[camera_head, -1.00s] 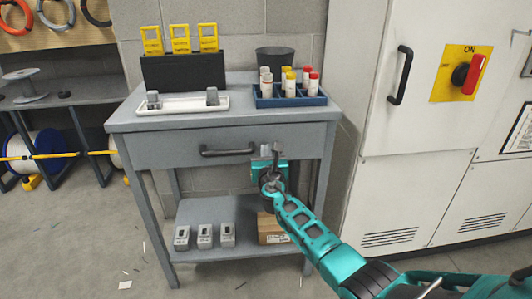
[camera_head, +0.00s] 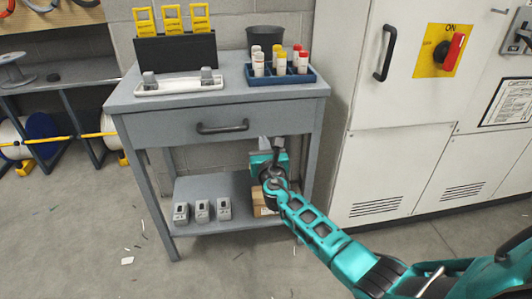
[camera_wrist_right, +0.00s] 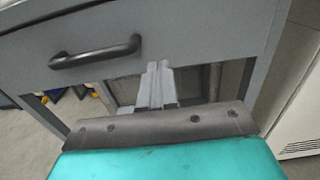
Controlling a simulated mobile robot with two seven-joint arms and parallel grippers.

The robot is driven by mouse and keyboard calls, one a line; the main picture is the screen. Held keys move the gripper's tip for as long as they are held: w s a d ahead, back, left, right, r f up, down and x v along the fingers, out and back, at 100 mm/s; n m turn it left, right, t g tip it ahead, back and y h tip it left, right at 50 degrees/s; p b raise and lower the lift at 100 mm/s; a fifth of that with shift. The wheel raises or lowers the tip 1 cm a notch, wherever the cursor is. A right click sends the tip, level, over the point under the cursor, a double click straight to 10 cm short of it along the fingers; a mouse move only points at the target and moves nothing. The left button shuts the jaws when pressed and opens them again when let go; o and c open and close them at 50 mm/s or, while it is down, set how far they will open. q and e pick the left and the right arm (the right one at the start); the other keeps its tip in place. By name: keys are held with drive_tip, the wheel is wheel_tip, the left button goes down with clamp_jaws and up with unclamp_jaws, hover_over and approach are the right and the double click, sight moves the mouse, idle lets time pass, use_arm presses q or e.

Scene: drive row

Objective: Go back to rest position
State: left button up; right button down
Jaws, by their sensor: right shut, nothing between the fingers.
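My right arm reaches in from the lower right in the head view. Its teal right gripper (camera_head: 275,145) is shut and empty, below and to the right of the dark drawer handle (camera_head: 222,127), apart from it. The grey drawer (camera_head: 180,125) looks closed in the workbench (camera_head: 125,98). In the right wrist view the closed grey fingers (camera_wrist_right: 158,70) stand beside the lower edge of the drawer front, right of the handle (camera_wrist_right: 95,52). Whether they touch the drawer front cannot be told. My left gripper is not in view.
The benchtop holds a white tray (camera_head: 180,89), a blue rack (camera_head: 288,80) of capped tubes and a dark bin (camera_head: 264,37). Several grey blocks (camera_head: 202,212) and a cardboard box (camera_head: 262,202) sit on the lower shelf.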

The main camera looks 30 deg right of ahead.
drive_tip(key=s+a+f+m+g+y+p, duration=0.2)
drive_tip(key=s+a+f+m+p, duration=0.15)
drive_tip(key=s+m, duration=0.55)
drive_tip(key=s+a+f+m+g+y+p, duration=0.2)
drive_tip(key=s+a+m+p, duration=0.4)
drive_tip(key=s, duration=0.6)
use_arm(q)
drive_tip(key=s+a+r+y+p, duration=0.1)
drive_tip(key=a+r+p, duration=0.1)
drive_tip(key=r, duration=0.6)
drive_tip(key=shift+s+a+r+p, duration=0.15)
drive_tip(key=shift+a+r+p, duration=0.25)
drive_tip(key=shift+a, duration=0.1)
use_arm(e)
drive_tip(key=s+a+r+m+g+y, duration=0.1)
drive_tip(key=s+m, duration=0.5)
drive_tip(key=m, duration=0.1)
drive_tip(key=s+a+r+m+g+y, duration=0.1)
drive_tip(key=s+a+r+m+y, duration=0.1)
drive_tip(key=s+m, duration=0.4)
drive_tip(key=shift+s+a+r+m+y, duration=0.25)
drive_tip(key=shift+m+y, duration=0.05)
drive_tip(key=shift+m, duration=0.7)
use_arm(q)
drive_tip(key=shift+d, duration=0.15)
use_arm(e)
drive_tip(key=shift+d, duration=0.1)
